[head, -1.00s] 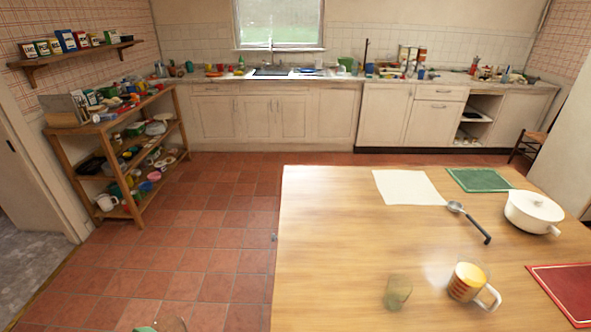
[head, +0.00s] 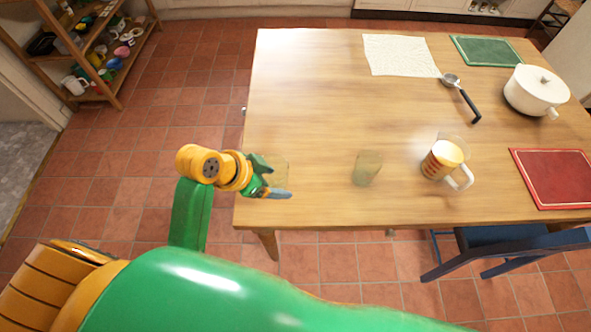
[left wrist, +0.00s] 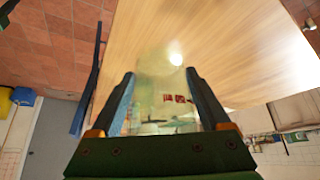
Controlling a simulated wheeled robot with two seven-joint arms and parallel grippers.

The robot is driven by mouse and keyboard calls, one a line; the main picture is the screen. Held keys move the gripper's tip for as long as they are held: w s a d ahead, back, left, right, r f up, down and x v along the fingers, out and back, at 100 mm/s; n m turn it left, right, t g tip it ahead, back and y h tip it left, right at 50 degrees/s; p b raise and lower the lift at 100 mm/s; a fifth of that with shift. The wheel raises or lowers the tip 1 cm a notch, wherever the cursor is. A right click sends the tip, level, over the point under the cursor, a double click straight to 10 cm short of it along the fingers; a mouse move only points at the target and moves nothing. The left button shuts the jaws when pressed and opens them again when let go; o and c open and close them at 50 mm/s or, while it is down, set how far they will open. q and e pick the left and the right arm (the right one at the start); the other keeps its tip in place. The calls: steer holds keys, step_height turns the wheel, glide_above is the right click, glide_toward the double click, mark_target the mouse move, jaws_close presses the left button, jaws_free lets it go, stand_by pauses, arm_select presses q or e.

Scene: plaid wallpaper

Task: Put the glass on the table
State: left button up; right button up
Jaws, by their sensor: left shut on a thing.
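My left gripper (head: 274,179) is shut on a clear glass (head: 281,172) at the front left corner of the wooden table (head: 310,100). In the left wrist view the glass (left wrist: 161,100) stands between the two fingers (left wrist: 160,88), see-through, with the table top (left wrist: 215,45) beyond it. I cannot tell whether its base touches the table. My right gripper is not in view.
A greenish glass (head: 367,168) stands to the right of the held one. Further right are a striped mug (head: 441,160), a red mat (head: 560,178), a ladle (head: 465,97) and a white pot (head: 535,92). A blue chair (head: 500,243) is at the front. The table's left middle is clear.

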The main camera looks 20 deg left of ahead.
arm_select(q)
steer(key=w+f, duration=0.2)
steer(key=w+d+f+b, duration=0.1)
steer(key=w+f, duration=0.3)
steer(key=shift+w+d+f, duration=0.2)
steer(key=shift+w+d, duration=0.1)
steer(key=shift+d, duration=0.05)
steer(key=shift+w+f+b, duration=0.2)
steer(key=shift+f+b, duration=0.1)
steer(key=shift+f, duration=1.4)
steer(key=o, duration=1.4)
steer(key=shift+s+f, duration=0.1)
steer(key=shift+c, duration=0.2)
steer(key=shift+r, duration=0.3)
steer(key=p+v, duration=0.2)
steer(key=v, duration=0.9)
steer(key=shift+r+p, duration=0.3)
steer(key=shift+s+a, duration=0.15)
steer(key=shift+s, duration=0.05)
